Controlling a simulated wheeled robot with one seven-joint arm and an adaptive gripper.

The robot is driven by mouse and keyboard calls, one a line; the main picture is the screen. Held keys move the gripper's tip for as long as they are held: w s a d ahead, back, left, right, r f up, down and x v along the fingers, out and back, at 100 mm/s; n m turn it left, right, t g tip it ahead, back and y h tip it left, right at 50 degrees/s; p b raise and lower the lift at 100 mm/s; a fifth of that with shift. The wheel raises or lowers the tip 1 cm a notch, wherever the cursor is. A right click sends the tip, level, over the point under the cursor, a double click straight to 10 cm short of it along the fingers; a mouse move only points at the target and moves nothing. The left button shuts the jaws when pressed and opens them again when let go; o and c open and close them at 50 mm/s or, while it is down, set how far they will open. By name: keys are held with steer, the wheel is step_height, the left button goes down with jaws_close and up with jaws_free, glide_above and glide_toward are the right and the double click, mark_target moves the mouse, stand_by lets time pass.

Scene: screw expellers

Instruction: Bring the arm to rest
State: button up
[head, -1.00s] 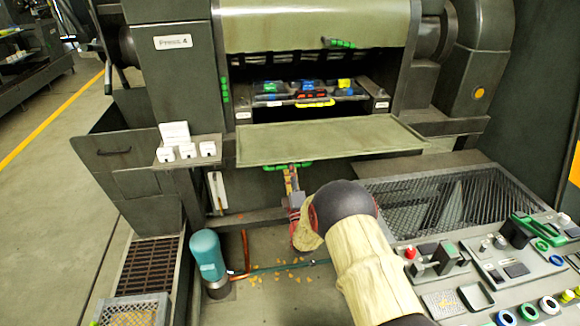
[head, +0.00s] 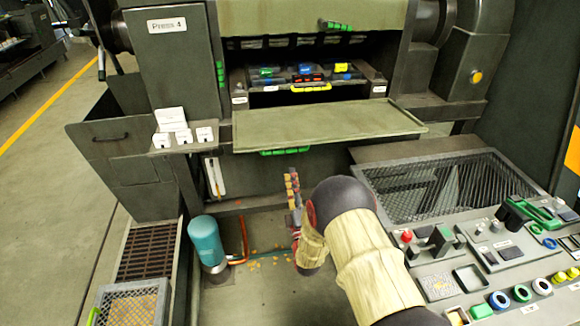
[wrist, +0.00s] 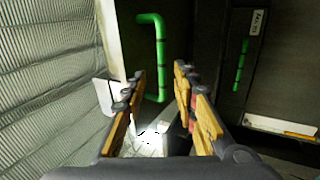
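My arm, in a cream sleeve with dark joints, reaches forward from the bottom right of the head view. My gripper (head: 292,188) is in front of the press, below its flat tray (head: 325,124), and looks clear of it. In the wrist view my gripper (wrist: 160,72) has its two yellow-padded fingers apart, with nothing held between them. A green handle (wrist: 158,55) shows beyond the fingers. Contact with it cannot be seen.
A control panel (head: 495,262) with knobs and buttons stands at right, beside a mesh guard (head: 445,185). A teal cylinder (head: 206,241) stands on the floor at left. White boxes (head: 172,119) sit on a side shelf. Yellow scraps (head: 262,262) litter the floor.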

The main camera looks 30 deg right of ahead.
steer(key=shift+s+a+f, duration=0.2)
steer(key=shift+s+f, duration=0.1)
steer(key=shift+s, duration=0.25)
